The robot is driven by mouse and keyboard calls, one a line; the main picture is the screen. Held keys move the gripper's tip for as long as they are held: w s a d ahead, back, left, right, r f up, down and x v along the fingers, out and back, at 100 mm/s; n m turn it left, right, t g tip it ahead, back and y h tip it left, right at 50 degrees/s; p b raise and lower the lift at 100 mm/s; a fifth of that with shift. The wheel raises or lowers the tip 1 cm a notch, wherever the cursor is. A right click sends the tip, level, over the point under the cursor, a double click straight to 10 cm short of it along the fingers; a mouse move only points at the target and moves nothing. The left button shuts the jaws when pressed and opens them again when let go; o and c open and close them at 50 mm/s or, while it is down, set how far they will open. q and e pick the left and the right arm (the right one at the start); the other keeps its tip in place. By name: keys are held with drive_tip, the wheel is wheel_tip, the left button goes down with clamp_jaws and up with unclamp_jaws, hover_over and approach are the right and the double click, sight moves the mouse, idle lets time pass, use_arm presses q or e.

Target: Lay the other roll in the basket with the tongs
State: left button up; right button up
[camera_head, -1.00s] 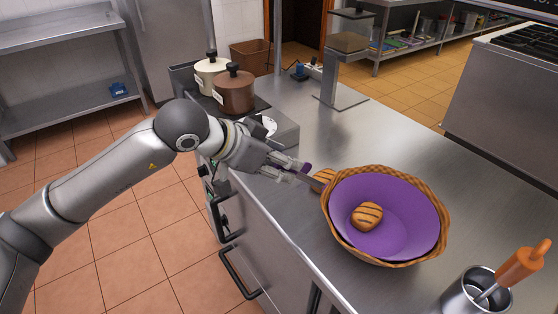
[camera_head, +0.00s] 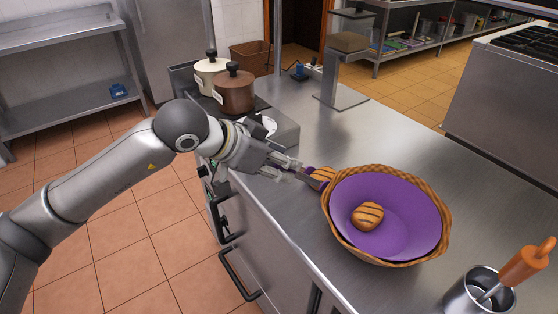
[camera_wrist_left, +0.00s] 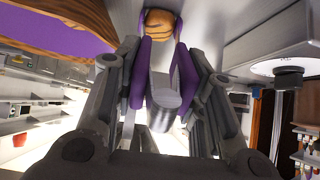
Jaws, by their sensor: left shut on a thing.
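My left gripper (camera_head: 287,165) is shut on the tongs (camera_wrist_left: 165,98), which have grey metal and purple parts. The tongs point at a striped brown roll (camera_head: 321,175) just left of the basket. In the left wrist view this roll (camera_wrist_left: 158,22) shows at the far end, between the purple tips. I cannot tell whether the tips pinch it or whether it is off the counter. The wicker basket (camera_head: 436,197) has a purple lining and stands on the counter. Another striped roll (camera_head: 367,215) lies inside it. My right gripper is not in view.
A metal pot with an orange-handled tool (camera_head: 522,264) stands at the front right. A brown pot (camera_head: 233,92) and a cream pot (camera_head: 210,75) stand at the back left. The steel counter (camera_head: 400,140) is clear behind the basket.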

use_arm(q)
clamp_jaws()
wheel_tip(320, 180, up, 9)
drive_tip(key=p, duration=0.2)
idle(0.7)
wheel_tip(320, 180, up, 6)
drive_tip(key=p, duration=0.2)
idle(0.5)
